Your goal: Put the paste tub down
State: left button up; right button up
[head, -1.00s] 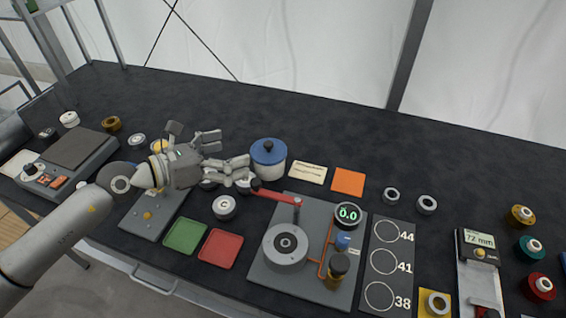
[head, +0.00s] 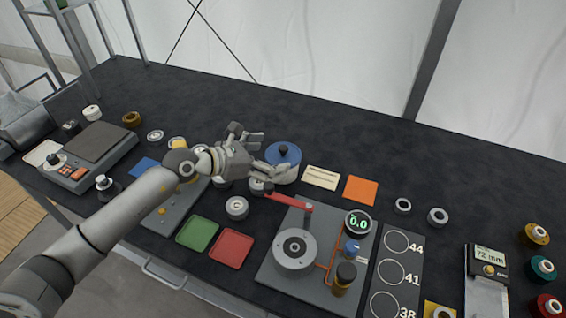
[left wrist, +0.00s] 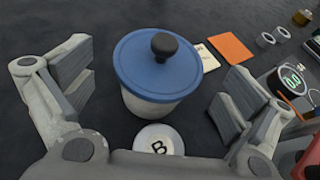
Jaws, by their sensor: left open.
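The paste tub (head: 283,163) is a white pot with a blue lid and a black knob. It stands upright on the dark table, behind the red lever of the grey fixture. In the left wrist view the tub (left wrist: 157,65) sits between the spread fingers, with a visible gap on both sides. My left gripper (head: 262,160) is open and empty at the tub's left side in the head view; it also shows in the left wrist view (left wrist: 155,95). The tub's lower left part is hidden by the fingers in the head view. My right gripper is not in view.
A round piece marked B (left wrist: 158,140) lies close to the tub. A cream card (head: 321,177) and an orange square (head: 360,190) lie to its right. The grey fixture (head: 320,270) with its red lever (head: 288,201) is in front. The table behind is clear.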

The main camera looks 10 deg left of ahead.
pick_arm(q)
jog(key=x, duration=0.2)
jog(key=shift+w+d, duration=0.2)
jog(key=shift+d, duration=0.05)
jog(key=shift+a, duration=0.1)
jog(key=c, duration=1.6)
